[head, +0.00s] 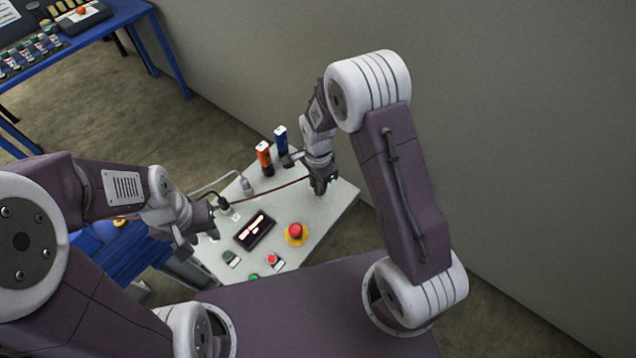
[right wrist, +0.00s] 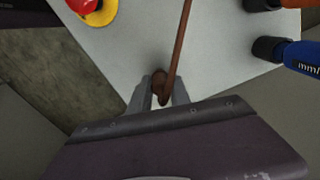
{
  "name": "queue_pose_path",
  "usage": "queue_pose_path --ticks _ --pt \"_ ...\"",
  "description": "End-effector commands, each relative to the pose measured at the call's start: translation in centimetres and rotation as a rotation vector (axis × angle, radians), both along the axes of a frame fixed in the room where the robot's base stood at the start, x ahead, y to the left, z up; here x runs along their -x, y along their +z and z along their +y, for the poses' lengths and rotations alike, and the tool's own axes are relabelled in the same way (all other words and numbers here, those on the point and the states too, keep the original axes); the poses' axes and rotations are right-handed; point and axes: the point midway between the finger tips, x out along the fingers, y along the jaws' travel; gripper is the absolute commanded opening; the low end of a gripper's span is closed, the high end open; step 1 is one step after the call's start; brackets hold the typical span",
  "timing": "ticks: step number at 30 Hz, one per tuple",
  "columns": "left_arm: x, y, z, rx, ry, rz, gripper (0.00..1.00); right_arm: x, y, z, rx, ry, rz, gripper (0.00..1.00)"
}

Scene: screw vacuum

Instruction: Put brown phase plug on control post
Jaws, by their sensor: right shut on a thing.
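The control post (head: 322,214) is a pale panel with a dark display, buttons and a red stop knob. My right gripper (head: 319,187) is low over its right side. In the right wrist view the right gripper (right wrist: 160,100) is shut on the brown phase plug (right wrist: 160,84), with a brown cable (right wrist: 181,45) running off from it. In the head view the cable (head: 272,189) runs left across the panel. The plug's far end is hidden. My left gripper (head: 192,238) is by the panel's left edge, and its jaws are unclear.
On the panel are a red stop knob on a yellow base (head: 296,234), a display (head: 255,229), an orange plug-like piece (head: 264,157) and a blue one (head: 281,140). A grey plug (head: 246,185) stands at the back left. A wall rises behind.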

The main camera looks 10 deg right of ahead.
Motion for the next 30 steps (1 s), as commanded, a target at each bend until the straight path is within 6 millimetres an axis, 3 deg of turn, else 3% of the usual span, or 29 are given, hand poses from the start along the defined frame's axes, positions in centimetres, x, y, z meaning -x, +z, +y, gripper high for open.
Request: queue_pose_path --ticks 5,6,8,20,30 --pt "0.0 -0.3 0.0 0.000 0.000 0.000 0.36 0.0 -0.5 0.0 0.000 0.000 0.001 0.00" --pt "0.0 -0.2 0.0 0.000 0.000 0.000 0.36 0.0 -0.4 0.0 0.000 0.000 0.000 0.32" --pt "0.0 -0.2 0.0 0.000 0.000 0.000 0.36 0.0 -0.3 0.0 0.000 0.000 0.000 0.45" --pt "0.0 -0.1 0.0 0.000 0.000 0.000 0.36 -0.1 0.5 0.0 0.000 0.000 -0.003 0.45" --pt "0.0 -1.0 0.0 0.000 0.000 0.000 0.36 -0.2 8.4 0.0 -0.002 0.000 -0.007 0.45"
